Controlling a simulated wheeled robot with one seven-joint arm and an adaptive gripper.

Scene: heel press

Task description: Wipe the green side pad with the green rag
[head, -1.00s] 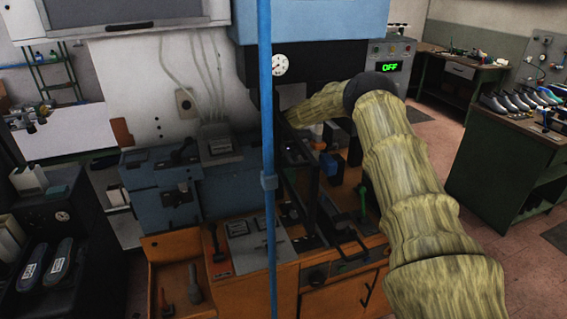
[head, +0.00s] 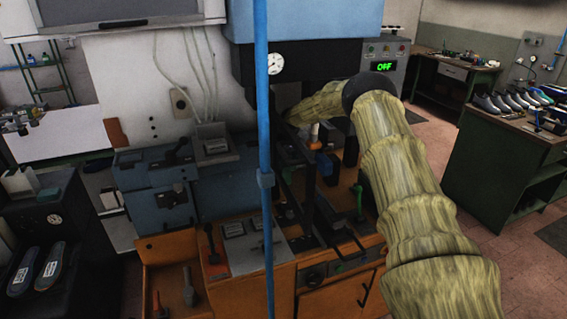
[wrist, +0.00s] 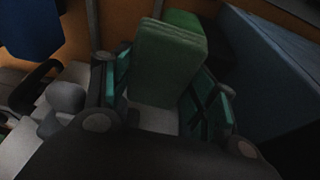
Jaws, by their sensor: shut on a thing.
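In the wrist view, my gripper (wrist: 165,95) has teal-lined fingers on either side of a thick green folded block (wrist: 168,62), which looks like the green rag, held between them. Whether the two touch, I cannot tell. In the head view my arm reaches into the press, and my gripper, the rag and the pad are hidden by the arm and the dark press parts.
A blue post (head: 264,150) stands in front of the press. A dark blue block (wrist: 270,85) lies close to the right of my gripper. Grey knobs (wrist: 65,97) and a blue part (wrist: 30,30) lie to its left. The press gauge (head: 276,64) is above my arm.

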